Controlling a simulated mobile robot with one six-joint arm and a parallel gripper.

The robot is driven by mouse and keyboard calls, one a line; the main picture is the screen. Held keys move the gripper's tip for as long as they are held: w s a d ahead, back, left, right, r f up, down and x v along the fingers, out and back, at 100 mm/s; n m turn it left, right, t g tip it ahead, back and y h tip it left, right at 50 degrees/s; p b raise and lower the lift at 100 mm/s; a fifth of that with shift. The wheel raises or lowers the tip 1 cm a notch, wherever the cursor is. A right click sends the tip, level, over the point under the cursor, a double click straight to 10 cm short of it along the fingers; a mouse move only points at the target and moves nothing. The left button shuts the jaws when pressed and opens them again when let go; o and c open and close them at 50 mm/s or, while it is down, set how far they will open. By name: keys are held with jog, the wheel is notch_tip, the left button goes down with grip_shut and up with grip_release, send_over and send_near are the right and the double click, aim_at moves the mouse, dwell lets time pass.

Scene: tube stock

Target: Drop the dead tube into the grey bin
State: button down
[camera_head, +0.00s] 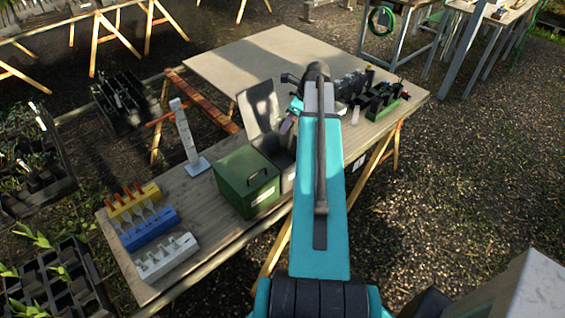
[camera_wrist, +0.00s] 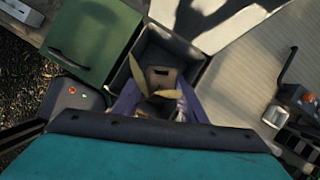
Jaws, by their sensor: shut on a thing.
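The grey bin (camera_wrist: 196,62) is open in the wrist view, with a light lid (camera_wrist: 200,14) standing up behind it. In the head view the bin (camera_head: 286,178) stands right of the green box, its lid (camera_head: 259,106) raised. My gripper (camera_wrist: 157,103), with purplish fingers, is over the bin's near part. It is shut on the dead tube, whose yellow-brown leaves (camera_wrist: 138,73) show over the bin opening. The tube's body is mostly hidden by my wrist. In the head view my gripper (camera_head: 287,124) is small beside the lid, and the tube cannot be made out.
A green box (camera_head: 246,182) with a handle adjoins the bin. Yellow, blue (camera_head: 149,228) and white (camera_head: 166,256) racks stand at the table's left end. A grey post (camera_head: 186,140) stands behind. Dark pots in a green tray (camera_head: 385,104) stand right. The back board (camera_head: 240,60) is clear.

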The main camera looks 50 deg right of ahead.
aim_at(289, 134)
jog(key=shift+s+f+b, duration=0.1)
jog(key=shift+f+b, duration=1.75)
jog(key=shift+f, duration=1.05)
jog(key=c, duration=1)
grip_release()
jog(key=shift+r, duration=0.1)
jog(key=shift+b+v, duration=1.95)
jog(key=shift+v, duration=4.9)
